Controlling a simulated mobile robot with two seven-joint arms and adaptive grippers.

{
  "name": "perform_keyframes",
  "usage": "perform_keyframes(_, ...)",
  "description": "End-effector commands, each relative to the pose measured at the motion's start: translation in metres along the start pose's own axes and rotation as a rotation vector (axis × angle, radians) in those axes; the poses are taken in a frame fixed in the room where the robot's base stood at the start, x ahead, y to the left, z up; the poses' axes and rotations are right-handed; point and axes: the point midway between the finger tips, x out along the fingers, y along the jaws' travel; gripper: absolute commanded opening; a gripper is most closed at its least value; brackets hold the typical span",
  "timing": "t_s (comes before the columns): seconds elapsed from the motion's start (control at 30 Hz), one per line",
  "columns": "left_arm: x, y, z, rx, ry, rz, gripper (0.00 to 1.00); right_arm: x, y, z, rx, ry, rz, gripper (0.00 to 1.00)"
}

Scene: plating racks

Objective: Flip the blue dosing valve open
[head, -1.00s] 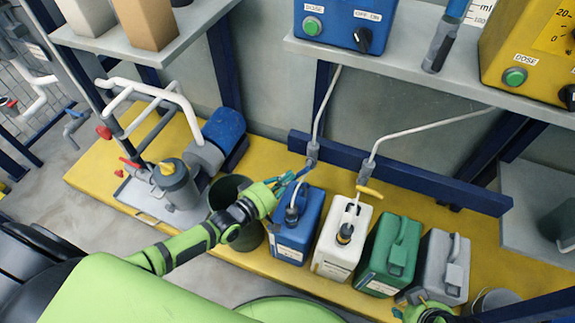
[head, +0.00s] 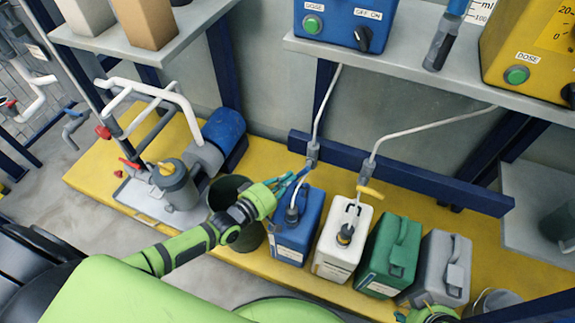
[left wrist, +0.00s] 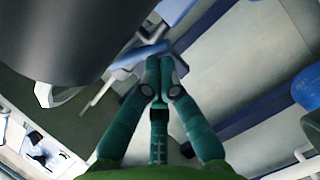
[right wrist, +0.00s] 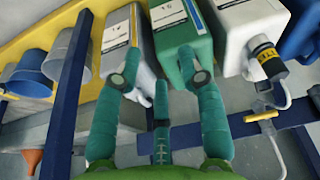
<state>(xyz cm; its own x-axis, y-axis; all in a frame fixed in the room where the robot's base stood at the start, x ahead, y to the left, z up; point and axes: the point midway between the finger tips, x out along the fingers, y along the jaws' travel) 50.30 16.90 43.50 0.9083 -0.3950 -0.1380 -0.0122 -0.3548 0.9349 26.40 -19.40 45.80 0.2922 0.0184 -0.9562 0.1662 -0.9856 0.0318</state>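The blue dosing valve (head: 312,152) is a grey body on the white hose above the blue canister (head: 298,226). Its blue handle (head: 304,173) is small and partly hidden by my fingers. My left gripper (head: 290,180) is at the handle, its fingertips close together. In the left wrist view the fingers (left wrist: 160,64) meet just below the blue handle (left wrist: 138,57); contact is hard to tell, and nothing shows between them. My right gripper (right wrist: 158,55) is open and empty, with the green canister (right wrist: 181,38) beyond its fingers.
A second valve with a yellow handle (head: 369,192) hangs above the white canister (head: 341,240). Green (head: 390,255) and grey (head: 441,268) canisters stand to the right. A dark bucket (head: 236,212) and a pump (head: 175,185) are left. A shelf (head: 400,62) overhangs behind.

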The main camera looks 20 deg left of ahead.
Motion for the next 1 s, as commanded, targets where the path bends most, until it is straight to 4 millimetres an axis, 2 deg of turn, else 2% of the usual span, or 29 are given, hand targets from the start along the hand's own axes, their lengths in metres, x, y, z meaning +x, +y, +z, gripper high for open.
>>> perform_keyframes(0.77,0.002,0.001,0.0,-0.028,0.002,0.016,0.0,-0.009,0.001,-0.011,-0.003,0.054,0.006,0.4)
perform_keyframes(1.0,0.002,0.0,0.001,-0.036,0.002,0.02,0.0,-0.008,0.0,-0.022,-0.008,0.105,0.004,0.4)
